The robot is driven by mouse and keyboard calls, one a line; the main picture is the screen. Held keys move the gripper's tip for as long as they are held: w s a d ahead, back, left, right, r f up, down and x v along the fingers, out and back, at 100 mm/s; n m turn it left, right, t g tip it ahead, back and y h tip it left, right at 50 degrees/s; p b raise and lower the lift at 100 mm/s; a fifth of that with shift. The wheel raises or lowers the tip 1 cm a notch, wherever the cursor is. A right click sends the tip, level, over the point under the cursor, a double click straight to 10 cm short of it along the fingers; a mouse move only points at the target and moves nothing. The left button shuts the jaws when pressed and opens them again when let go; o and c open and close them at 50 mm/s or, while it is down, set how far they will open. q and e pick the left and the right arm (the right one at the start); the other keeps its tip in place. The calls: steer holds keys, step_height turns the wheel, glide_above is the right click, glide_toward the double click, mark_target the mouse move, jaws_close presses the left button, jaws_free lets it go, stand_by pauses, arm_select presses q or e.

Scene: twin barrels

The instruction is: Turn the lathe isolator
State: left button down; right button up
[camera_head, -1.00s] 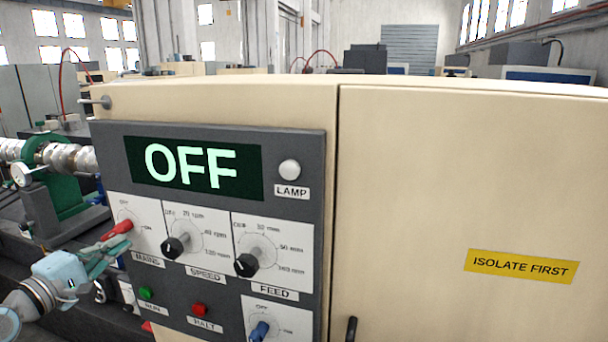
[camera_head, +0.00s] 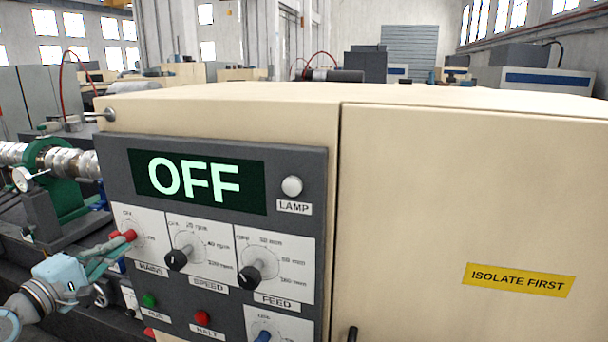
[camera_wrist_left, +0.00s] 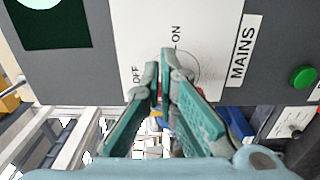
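The lathe isolator is the red handle (camera_head: 130,235) on the MAINS plate (camera_head: 151,222), at the left of the dark control panel. The display above reads OFF. My left gripper (camera_head: 122,241) is at this handle, its fingers nearly together across it, with red showing on both sides of a fingertip. In the left wrist view the fingertips (camera_wrist_left: 160,72) are close together in front of the MAINS plate, between the OFF and ON marks. Only a little of the red handle (camera_wrist_left: 174,90) shows there; the fingers hide the rest. My right gripper is not in view.
Black SPEED (camera_head: 177,259) and FEED (camera_head: 250,274) knobs sit right of the handle. A green button (camera_head: 149,300) and a red HALT button (camera_head: 203,318) are below, with a blue knob (camera_head: 263,336) lower right. A yellow ISOLATE FIRST label (camera_head: 518,281) is on the cabinet door.

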arm_select(q)
steer(key=shift+r, duration=0.1)
stand_by(0.3)
steer(key=v, duration=0.6)
steer(key=shift+d, duration=0.3)
